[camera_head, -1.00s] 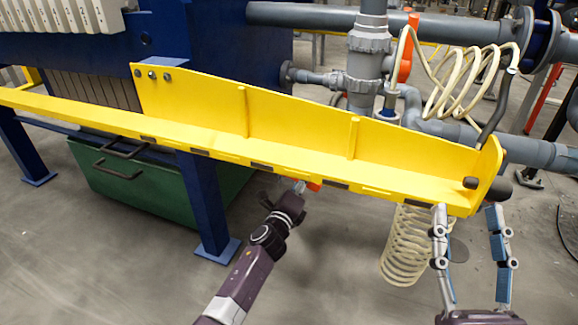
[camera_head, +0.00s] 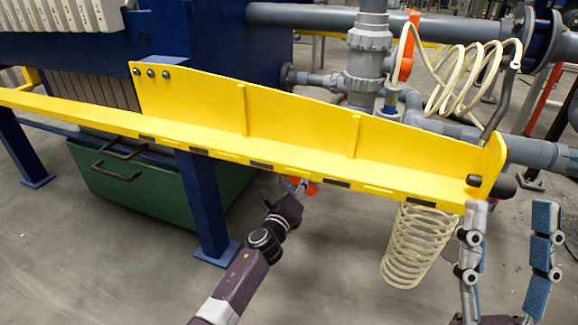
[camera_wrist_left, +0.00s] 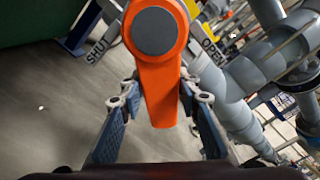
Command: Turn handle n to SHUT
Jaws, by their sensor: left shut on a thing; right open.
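In the left wrist view an orange handle (camera_wrist_left: 160,80) with a grey round hub points down in the picture. A SHUT label (camera_wrist_left: 97,50) lies up to its left and an OPEN label (camera_wrist_left: 212,52) up to its right. My left gripper (camera_wrist_left: 157,95) is shut on the handle, one finger on each side of it. In the head view my left gripper (camera_head: 298,187) is under the yellow beam, which hides most of it; only a bit of orange (camera_head: 311,189) shows there. My right gripper (camera_head: 511,205) is open and empty at the lower right.
The yellow beam (camera_head: 300,125) crosses the head view above both grippers. A blue leg (camera_head: 206,205) and a green bin (camera_head: 130,190) stand at left. A coiled cream hose (camera_head: 415,245) hangs left of my right gripper. Grey pipes (camera_head: 370,75) lie behind.

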